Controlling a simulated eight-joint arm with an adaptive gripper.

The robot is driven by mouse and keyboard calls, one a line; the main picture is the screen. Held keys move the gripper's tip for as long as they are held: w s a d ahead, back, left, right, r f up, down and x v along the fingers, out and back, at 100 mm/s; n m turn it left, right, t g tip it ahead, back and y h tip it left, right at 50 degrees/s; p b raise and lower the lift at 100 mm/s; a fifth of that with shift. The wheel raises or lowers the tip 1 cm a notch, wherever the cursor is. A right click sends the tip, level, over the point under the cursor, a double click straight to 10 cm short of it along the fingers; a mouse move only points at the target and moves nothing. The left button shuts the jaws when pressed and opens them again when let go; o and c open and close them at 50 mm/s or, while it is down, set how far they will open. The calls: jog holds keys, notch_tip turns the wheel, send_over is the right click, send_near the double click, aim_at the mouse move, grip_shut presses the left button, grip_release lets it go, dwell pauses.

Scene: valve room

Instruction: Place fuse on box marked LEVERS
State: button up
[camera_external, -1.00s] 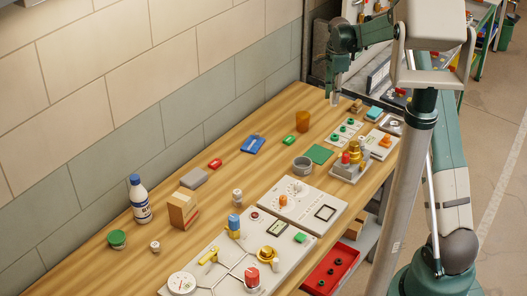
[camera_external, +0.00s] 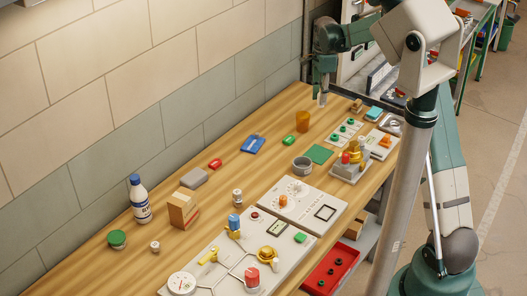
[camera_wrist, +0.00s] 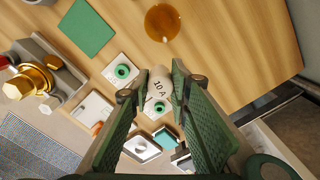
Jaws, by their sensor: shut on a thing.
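My gripper (camera_external: 323,97) hangs over the far end of the wooden bench. In the wrist view my gripper (camera_wrist: 156,90) is shut on a pale cylindrical fuse (camera_wrist: 160,86) printed "10 A". The fuse is held between the fingertips, clear of the tabletop as far as I can tell. I cannot read the word LEVERS on anything. A tan box (camera_external: 183,209) and a grey box (camera_external: 194,178) stand on the near left half of the bench, far from my gripper; their markings are not legible.
An amber cup (camera_external: 303,121) stands near my gripper and shows in the wrist view (camera_wrist: 162,22). Plates with green knobs (camera_external: 346,131), a brass valve block (camera_external: 352,162) and a grey ring-shaped pot (camera_external: 302,165) line the right side. The bench's back strip has free room.

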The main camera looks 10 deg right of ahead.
jog(key=s+a+r+p, duration=0.1)
jog(key=s+a, duration=0.2)
jog(key=a, duration=0.6)
jog(key=s+a+r, duration=0.2)
jog(key=s+a, duration=0.2)
jog(key=a, duration=0.5)
notch_tip(320, 180, up, 8)
jog(key=f+n+p, duration=0.1)
jog(key=n+p, duration=0.2)
send_over(181, 197)
jog(key=shift+r, duration=0.25)
jog(key=shift+f, duration=0.1)
jog(key=shift+f, duration=3.05)
jog(key=shift+f, duration=0.1)
jog(key=shift+f, duration=1.8)
